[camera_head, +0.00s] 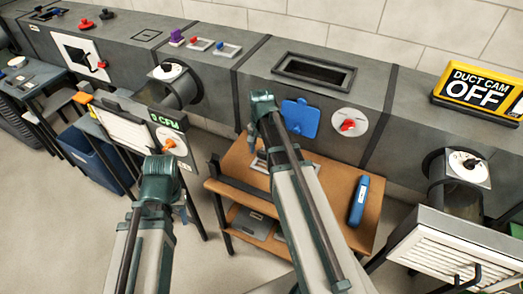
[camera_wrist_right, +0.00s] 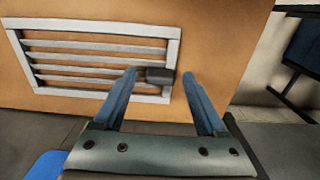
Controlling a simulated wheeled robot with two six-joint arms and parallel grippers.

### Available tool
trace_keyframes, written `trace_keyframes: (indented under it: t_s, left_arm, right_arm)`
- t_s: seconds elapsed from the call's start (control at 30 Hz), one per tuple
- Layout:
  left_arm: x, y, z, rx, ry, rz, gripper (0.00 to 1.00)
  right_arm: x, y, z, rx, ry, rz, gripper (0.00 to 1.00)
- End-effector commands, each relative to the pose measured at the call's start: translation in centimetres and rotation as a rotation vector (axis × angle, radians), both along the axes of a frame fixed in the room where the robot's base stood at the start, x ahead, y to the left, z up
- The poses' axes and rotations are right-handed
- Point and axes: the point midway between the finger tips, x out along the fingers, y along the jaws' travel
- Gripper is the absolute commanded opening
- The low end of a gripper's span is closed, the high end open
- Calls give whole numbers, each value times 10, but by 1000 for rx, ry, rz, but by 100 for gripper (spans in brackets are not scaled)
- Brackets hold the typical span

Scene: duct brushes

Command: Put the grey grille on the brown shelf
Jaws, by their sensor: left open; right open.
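The grey grille (camera_wrist_right: 95,62) lies on the brown shelf (camera_wrist_right: 225,50) in the right wrist view, with slats and a dark tab (camera_wrist_right: 160,76) on its near right edge. In the head view the brown shelf (camera_head: 335,190) is a table-like top, and the grille (camera_head: 258,163) is mostly hidden behind my right arm. My right gripper (camera_wrist_right: 158,73) is open; its fingertips appear either side of the tab, and I cannot tell whether they touch it. My left gripper (camera_head: 181,212) is open, mostly hidden under its wrist, left of the shelf.
A grey duct (camera_head: 215,70) runs behind the shelf, with a rectangular opening (camera_head: 314,71). A blue plate (camera_head: 300,117) and a white dial (camera_head: 349,123) are on its front. A blue tool (camera_head: 358,202) lies on the shelf's right. A vent box (camera_head: 450,245) stands at right.

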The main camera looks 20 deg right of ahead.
Motion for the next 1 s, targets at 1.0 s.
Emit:
trace_keyframes:
  t_s: [1.0]
  left_arm:
    - [0,0,113,0,0,1,44]
  right_arm:
    - [0,0,113,0,0,0,74]
